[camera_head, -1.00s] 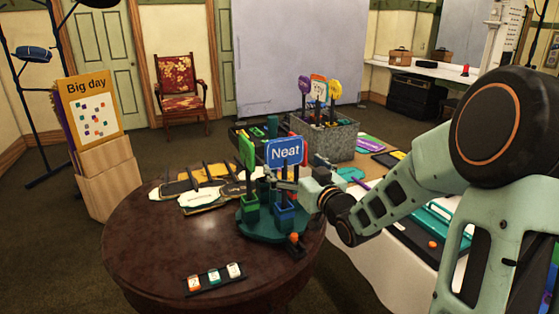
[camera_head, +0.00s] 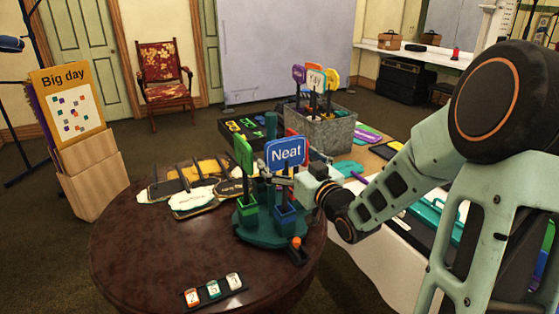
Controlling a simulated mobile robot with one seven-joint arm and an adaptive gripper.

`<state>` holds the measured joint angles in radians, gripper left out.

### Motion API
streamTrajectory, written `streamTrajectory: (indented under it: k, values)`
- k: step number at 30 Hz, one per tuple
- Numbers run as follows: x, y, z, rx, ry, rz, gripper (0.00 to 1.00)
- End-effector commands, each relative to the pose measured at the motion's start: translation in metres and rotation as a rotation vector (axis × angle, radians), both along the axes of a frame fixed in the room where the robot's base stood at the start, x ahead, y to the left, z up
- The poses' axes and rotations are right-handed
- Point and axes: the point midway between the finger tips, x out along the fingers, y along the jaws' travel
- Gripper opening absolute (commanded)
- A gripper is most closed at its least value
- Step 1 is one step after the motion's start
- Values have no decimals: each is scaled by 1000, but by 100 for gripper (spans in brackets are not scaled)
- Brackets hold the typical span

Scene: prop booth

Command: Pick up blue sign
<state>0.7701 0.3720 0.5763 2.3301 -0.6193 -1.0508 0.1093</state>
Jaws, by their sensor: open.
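The blue sign (camera_head: 285,153) reads "Neat" and stands upright on its stick in a blue holder (camera_head: 286,217) on a round green stand (camera_head: 250,234). The stand rests on a dark round table. My gripper (camera_head: 278,180) comes in from the right, at the height of the stick just below the sign's panel. Its jaws are open. The fingertips are small here and partly hidden, so I cannot tell whether they are around the stick or beside it.
A green sign (camera_head: 243,156) stands close on the left in a green holder (camera_head: 246,213), and a red sign is partly hidden behind the blue one. Dark-handled signs (camera_head: 198,195) lie on the round table (camera_head: 150,260). A metal bin (camera_head: 325,133) holds several signs behind.

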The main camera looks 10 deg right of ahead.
Motion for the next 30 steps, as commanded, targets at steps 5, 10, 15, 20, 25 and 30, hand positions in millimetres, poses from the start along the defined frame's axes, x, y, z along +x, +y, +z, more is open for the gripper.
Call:
streamTrajectory:
  k: [5, 10, 15, 20, 25, 30]
  values:
    - [-2, -1, 0, 0, 0, 0, 100]
    - [-2, -1, 0, 0, 0, 0, 98]
    - [-2, -1, 0, 0, 0, 0, 79]
    - [-2, -1, 0, 0, 0, 0, 62]
    - [-2, -1, 0, 0, -1, 0, 62]
    - [-2, -1, 12, -2, -4, 1, 62]
